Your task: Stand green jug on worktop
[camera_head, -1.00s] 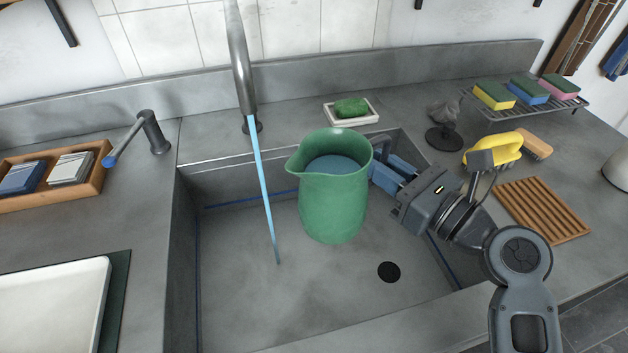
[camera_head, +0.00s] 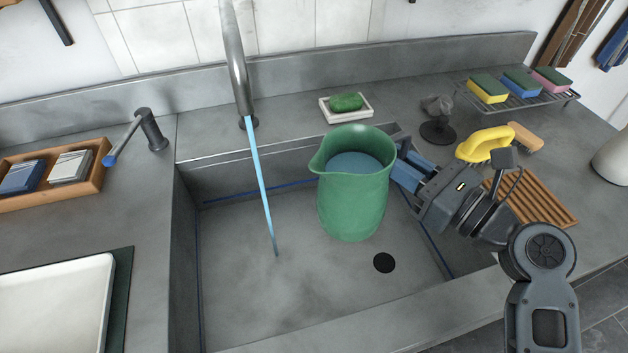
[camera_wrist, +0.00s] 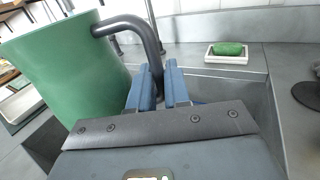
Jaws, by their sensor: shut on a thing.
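The green jug (camera_head: 352,205) is upright over the right part of the sink, with bluish water inside and its spout toward the left. My gripper (camera_head: 400,165) is at the jug's right side, shut on its dark handle. In the wrist view the jug (camera_wrist: 70,70) fills the left side and its handle (camera_wrist: 135,28) runs to the blue fingers of my gripper (camera_wrist: 158,88). The worktop (camera_head: 215,135) surrounds the sink. The jug hides part of the sink's back right wall.
Water (camera_head: 264,190) runs from the tap (camera_head: 237,60) into the sink, left of the jug. A soap dish (camera_head: 345,115), yellow brush (camera_head: 483,147), slatted wooden board (camera_head: 535,200) and sponge rack (camera_head: 520,98) occupy the right. A lever (camera_head: 150,130) and wooden box (camera_head: 95,180) stand left.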

